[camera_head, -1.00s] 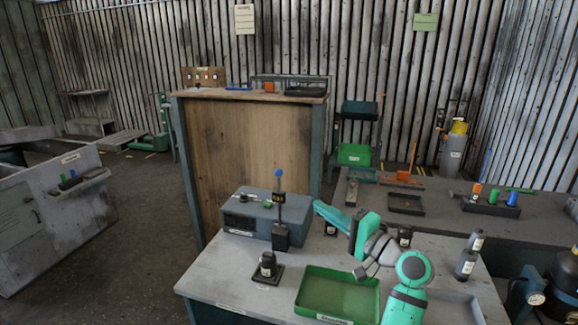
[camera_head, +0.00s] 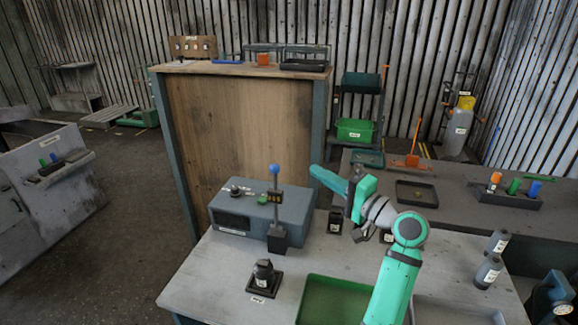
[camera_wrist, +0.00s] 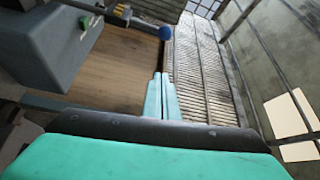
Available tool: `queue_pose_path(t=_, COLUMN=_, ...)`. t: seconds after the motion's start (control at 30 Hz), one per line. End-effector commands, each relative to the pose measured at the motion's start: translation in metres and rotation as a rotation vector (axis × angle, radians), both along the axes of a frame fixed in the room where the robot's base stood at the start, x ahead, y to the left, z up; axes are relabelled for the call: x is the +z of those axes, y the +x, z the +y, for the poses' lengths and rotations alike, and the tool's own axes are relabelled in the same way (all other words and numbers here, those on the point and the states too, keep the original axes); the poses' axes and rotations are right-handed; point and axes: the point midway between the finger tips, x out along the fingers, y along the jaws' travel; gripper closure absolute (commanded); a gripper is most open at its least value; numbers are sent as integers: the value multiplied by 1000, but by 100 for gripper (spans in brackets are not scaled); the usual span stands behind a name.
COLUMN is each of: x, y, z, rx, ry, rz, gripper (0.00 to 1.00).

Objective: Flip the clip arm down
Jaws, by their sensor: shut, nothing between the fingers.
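The blue-grey housing box (camera_head: 240,207) sits on the table at the left of my gripper. At its near right corner stands an upright dark arm with a blue ball (camera_head: 274,169) on top, over a dark block with yellow marks (camera_head: 274,197). I take this for the clip arm; it is upright. My gripper (camera_head: 315,171) is shut and empty, to the right of the ball at about its height in the picture, with a gap between. In the wrist view the closed fingers (camera_wrist: 160,92) point up toward the ball (camera_wrist: 165,33), without touching it. The housing (camera_wrist: 62,40) is at upper left.
A green tray (camera_head: 335,300) lies on the table in front. A small dark fixture (camera_head: 264,278) stands front left, and a dark labelled block (camera_head: 335,221) stands below my gripper. Grey cylinders (camera_head: 488,270) stand right. A tall wooden-backed bench (camera_head: 240,130) rises behind.

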Motion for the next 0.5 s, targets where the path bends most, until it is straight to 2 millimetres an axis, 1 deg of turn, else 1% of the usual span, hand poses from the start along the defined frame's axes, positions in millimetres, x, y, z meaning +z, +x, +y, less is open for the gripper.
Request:
queue_pose_path(t=0.13, x=1, y=5, z=5, rx=2, ry=0, rz=0, gripper=100)
queue_pose_path(t=0.23, x=2, y=14, z=14, rx=3, ry=-1, rz=0, gripper=100)
queue_pose_path(t=0.5, x=7, y=48, z=45, rx=3, ry=-1, rz=-1, gripper=100)
